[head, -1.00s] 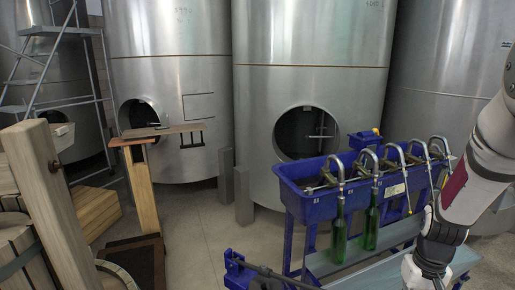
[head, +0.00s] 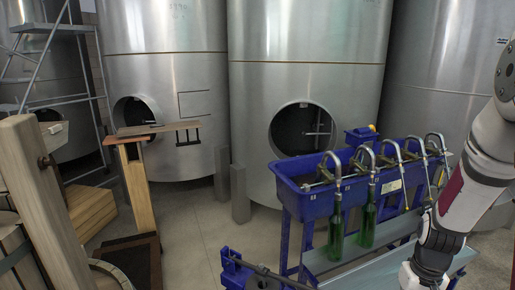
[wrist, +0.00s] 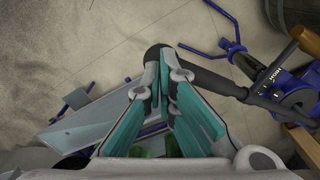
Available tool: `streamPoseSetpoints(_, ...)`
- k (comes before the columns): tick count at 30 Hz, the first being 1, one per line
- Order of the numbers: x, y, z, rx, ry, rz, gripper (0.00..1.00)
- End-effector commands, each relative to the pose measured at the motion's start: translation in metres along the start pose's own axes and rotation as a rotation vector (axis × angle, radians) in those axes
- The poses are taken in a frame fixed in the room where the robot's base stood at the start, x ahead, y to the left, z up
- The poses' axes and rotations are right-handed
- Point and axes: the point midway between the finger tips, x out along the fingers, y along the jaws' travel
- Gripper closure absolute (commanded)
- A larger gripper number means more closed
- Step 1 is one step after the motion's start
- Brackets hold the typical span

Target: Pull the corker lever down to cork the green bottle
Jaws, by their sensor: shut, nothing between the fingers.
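The corker (wrist: 292,90), blue with a dark lever (wrist: 218,82), lies at the right of the wrist view. The lever's dark bar runs left to a rounded end at my fingertips. My gripper (wrist: 172,70) has teal-padded fingers and is shut with nothing held. Its tips overlap the lever's end in the picture; I cannot tell whether they touch it. In the head view the blue corker (head: 232,262) and its lever (head: 272,273) show at the bottom edge, partly cut off. Two green bottles, one (head: 335,235) beside the other (head: 367,226), stand under filler spouts.
A blue filler trough (head: 318,205) with several curved spouts stands right of centre, close to my arm. A wooden post stand (head: 142,190) and barrel parts are at left. Large steel tanks (head: 305,75) line the back. Floor (head: 205,235) left of the corker is clear.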

Motion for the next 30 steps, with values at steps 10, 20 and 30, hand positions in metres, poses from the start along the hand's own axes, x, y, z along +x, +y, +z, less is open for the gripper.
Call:
streamPoseSetpoints(10, 0.012, 0.000, 0.001, -0.002, -0.001, -0.002, 1.00)
streamPoseSetpoints(20, 0.015, 0.000, 0.001, -0.002, -0.001, -0.001, 1.00)
streamPoseSetpoints(30, 0.033, 0.001, 0.001, -0.002, -0.002, -0.002, 1.00)
